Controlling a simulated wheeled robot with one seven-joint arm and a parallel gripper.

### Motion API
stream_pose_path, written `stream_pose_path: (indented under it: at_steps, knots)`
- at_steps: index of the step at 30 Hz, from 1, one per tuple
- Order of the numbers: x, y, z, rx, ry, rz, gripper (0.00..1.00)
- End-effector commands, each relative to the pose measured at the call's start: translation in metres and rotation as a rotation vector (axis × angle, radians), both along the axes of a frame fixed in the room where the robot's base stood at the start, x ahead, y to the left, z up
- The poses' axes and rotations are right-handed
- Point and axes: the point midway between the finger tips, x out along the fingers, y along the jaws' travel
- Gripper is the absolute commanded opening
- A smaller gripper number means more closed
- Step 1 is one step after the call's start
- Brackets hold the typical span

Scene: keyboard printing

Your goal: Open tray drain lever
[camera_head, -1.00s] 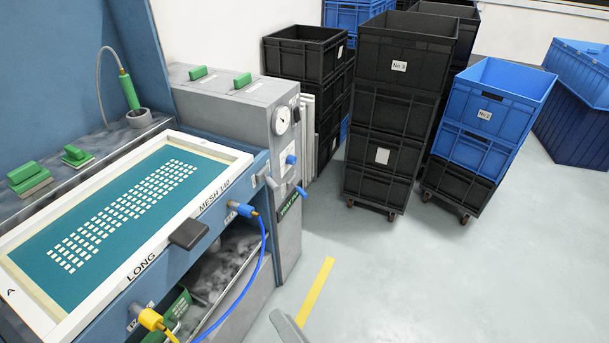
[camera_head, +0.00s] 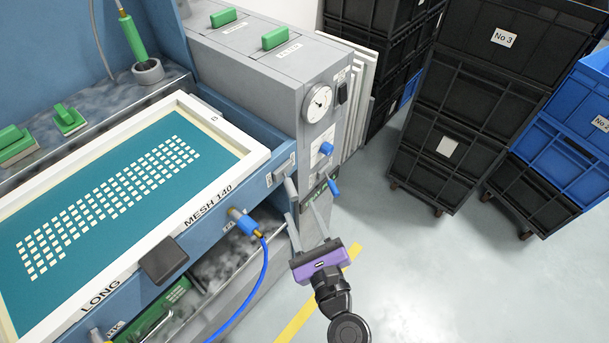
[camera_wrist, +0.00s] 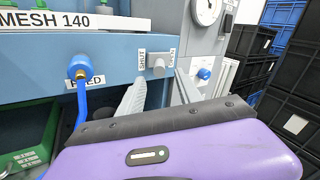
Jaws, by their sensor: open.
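The tray drain lever (camera_wrist: 158,62) is a small grey handle on the blue front beam of the printing station. In the wrist view it sits between a "SHUT" label and a second label that is hard to read. In the head view the lever (camera_head: 291,188) shows at the beam's right end. My gripper (camera_head: 302,209), with a purple body, is open and empty in front of the lever. In the wrist view its two pale fingers (camera_wrist: 160,80) point at the beam, one on each side below the lever. Whether a finger touches it I cannot tell.
A blue valve labelled "FEED" (camera_wrist: 80,67) with a blue hose is left of the lever. A grey cabinet with a gauge (camera_head: 317,103) and blue knobs stands to the right. A dark handle (camera_head: 164,260) juts from the screen frame. Stacked black crates (camera_head: 445,135) stand beyond clear floor.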

Motion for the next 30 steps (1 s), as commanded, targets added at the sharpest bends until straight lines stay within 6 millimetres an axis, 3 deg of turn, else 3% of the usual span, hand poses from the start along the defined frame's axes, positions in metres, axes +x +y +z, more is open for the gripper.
stream_pose_path:
  at_steps: [8,21,30]
  knots:
    - [0.002,0.002,0.001,0.107,0.043,0.003,0.41]
    - [0.056,0.024,0.000,0.105,0.042,0.003,0.41]
    - [0.072,0.030,0.000,0.105,0.042,0.002,0.41]
